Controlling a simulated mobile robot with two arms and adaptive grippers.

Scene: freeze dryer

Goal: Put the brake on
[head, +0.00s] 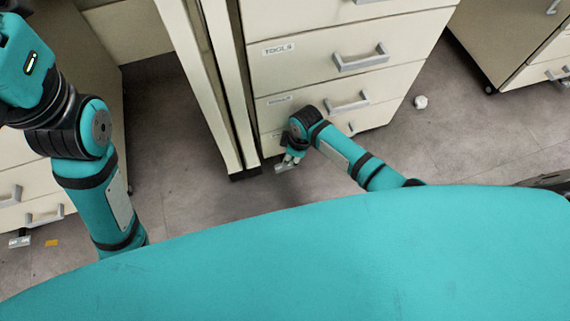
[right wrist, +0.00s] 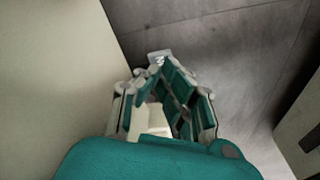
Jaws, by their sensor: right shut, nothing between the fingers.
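A small silver tab (head: 281,168), which looks like a caster brake pedal, sticks out low at the front left corner of the cream drawer cabinet (head: 285,72). My right gripper (head: 291,158) points down at it from just above, with its fingers shut and nothing between them. In the right wrist view a pale metal piece (right wrist: 160,57) shows just past the tips of my right gripper (right wrist: 162,72). I cannot tell whether the tips touch it. The caster itself is hidden. My left arm rises at the left of the head view, and its gripper is out of frame.
The cabinet has several drawers with grey handles (head: 361,60). A cream upright panel (head: 205,90) stands close left of it. A similar silver tab (head: 19,240) and an orange piece (head: 52,243) lie low at left. A small white object (head: 420,102) is on the grey floor (head: 470,130).

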